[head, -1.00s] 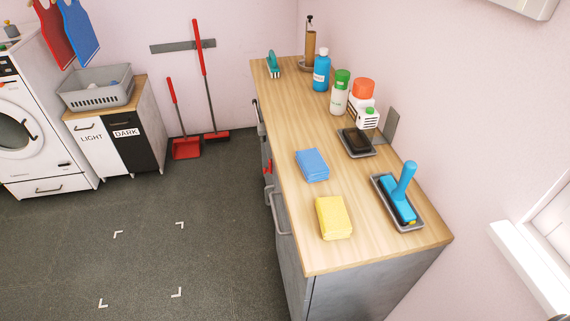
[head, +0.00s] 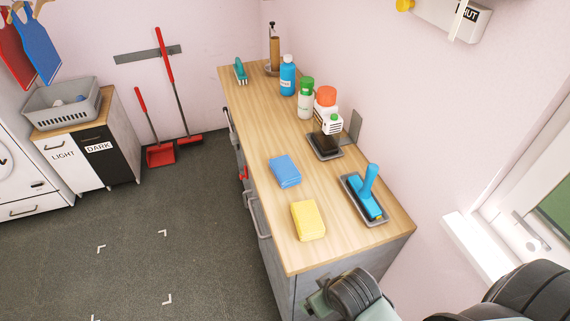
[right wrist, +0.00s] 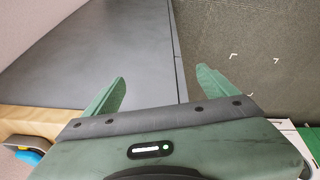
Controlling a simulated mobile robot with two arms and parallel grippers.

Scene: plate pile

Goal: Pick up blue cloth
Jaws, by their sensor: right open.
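A folded blue cloth (head: 284,171) lies flat on the wooden counter (head: 262,130) in the head view. A folded yellow cloth (head: 308,220) lies just in front of it. In the right wrist view my right gripper (right wrist: 163,85) is open and empty, its two green fingers apart. It faces the grey side of the cabinet (right wrist: 95,50) and the dark floor. No cloth is between its fingers. Part of my right arm shows at the bottom right of the head view, apart from the blue cloth. My left gripper is in no view.
A blue-handled brush (head: 369,192) in a tray stands right of the cloths. A dark block sits in another tray (head: 325,152). Several bottles, including a blue one (head: 287,76), stand at the back. The wall and window (head: 520,190) bound the right side.

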